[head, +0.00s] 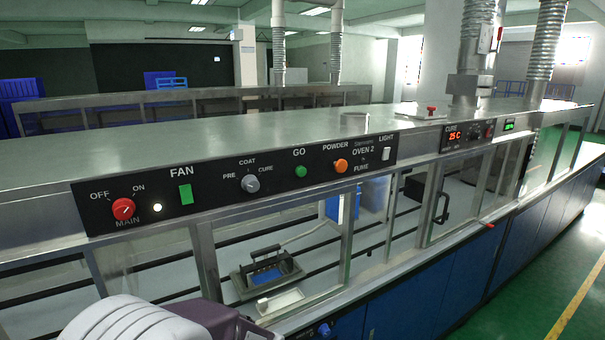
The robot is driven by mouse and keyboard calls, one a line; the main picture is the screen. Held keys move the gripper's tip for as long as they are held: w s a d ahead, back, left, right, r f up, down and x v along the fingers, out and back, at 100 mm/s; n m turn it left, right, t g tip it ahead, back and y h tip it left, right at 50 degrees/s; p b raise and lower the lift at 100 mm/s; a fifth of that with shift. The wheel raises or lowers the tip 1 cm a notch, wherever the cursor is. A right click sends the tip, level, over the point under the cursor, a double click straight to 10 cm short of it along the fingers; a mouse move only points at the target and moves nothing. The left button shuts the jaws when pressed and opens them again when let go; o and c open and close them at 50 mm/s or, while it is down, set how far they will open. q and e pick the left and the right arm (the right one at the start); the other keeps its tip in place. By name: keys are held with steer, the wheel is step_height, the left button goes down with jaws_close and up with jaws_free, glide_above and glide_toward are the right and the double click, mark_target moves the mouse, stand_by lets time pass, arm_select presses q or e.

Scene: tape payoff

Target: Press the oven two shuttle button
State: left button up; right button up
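A black control panel (225,187) runs along the front of the metal bench hood and carries the label OVEN 2 at its right part. On it are a round green button (300,171) under the word GO and an orange knob (340,166) under POWDER. No control is legibly marked shuttle. A red button (431,109) stands on the hood top, and a small red one (490,225) sits on the lower front rail. Neither gripper can be made out in the head view.
The panel also has a red main knob (123,208), a green fan switch (186,194), a grey selector (250,184) and a white light switch (386,154). A second panel reads CURE (467,135). Below, behind glass, lies a tray-like fixture (266,272). Green floor is clear at right.

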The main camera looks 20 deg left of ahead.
arm_select(q)
steer(key=shift+c, duration=0.3)
jaws_close()
stand_by(1.4)
